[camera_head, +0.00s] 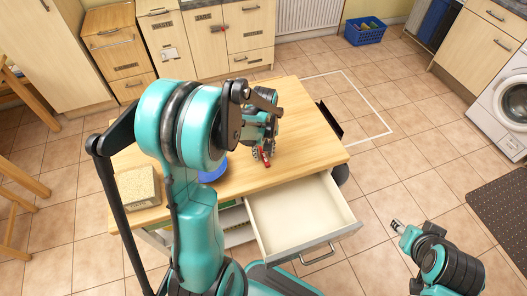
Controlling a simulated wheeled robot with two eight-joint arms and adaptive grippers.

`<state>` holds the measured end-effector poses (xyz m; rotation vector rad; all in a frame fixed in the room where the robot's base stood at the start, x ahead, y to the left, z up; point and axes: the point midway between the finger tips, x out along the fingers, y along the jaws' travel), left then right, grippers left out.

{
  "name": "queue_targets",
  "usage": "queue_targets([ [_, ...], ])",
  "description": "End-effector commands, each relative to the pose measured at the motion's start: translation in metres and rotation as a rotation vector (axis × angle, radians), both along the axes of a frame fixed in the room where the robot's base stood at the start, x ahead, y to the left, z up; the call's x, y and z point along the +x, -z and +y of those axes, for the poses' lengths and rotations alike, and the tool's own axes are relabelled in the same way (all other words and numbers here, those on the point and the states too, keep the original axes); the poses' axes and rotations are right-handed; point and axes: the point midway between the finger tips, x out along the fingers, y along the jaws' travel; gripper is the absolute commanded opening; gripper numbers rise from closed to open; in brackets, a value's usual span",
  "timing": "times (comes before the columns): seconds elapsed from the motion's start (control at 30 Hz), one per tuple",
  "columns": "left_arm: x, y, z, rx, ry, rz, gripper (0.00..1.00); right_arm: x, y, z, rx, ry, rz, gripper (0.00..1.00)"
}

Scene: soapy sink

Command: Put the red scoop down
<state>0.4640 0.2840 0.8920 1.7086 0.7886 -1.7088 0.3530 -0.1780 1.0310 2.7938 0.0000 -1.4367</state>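The red scoop (265,156) shows only as a small red piece at the fingertips of my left gripper (262,152). The gripper points down over the wooden table top (305,130), right of its middle. Its fingers appear closed around the red piece, and they hide most of the scoop. Whether the scoop touches the table is hard to tell. My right gripper (398,227) is at the lower right, over the floor, away from the table; its fingers are too small to read.
An open, empty drawer (300,215) juts from the table's front. A blue round thing (213,172) is partly hidden behind my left arm. A beige block (138,187) lies at the table's left end. The table's right part is clear. A blue basket (365,32) stands on the floor.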

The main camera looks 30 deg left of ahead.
Motion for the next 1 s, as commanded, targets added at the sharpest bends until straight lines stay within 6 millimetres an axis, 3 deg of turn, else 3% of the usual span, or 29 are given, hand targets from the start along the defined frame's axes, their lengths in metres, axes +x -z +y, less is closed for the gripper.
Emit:
queue_targets([
  [0.17, 0.000, -0.011, 0.000, 0.000, 0.000, 0.000, 0.35, 0.000, -0.007, 0.000, 0.000, 0.000, 0.000, 0.40],
  [0.5, 0.000, -0.085, 0.000, 0.000, 0.000, 0.000, 0.35, 0.000, -0.033, 0.000, 0.000, 0.000, 0.000, 0.40],
  [0.8, 0.000, -0.122, -0.001, 0.001, 0.003, -0.002, 0.35, 0.000, -0.042, 0.000, 0.000, 0.000, 0.000, 0.40],
  [1.0, -0.017, -0.145, -0.021, 0.023, 0.125, -0.085, 0.35, 0.000, -0.042, 0.000, 0.000, 0.000, 0.000, 0.40],
])
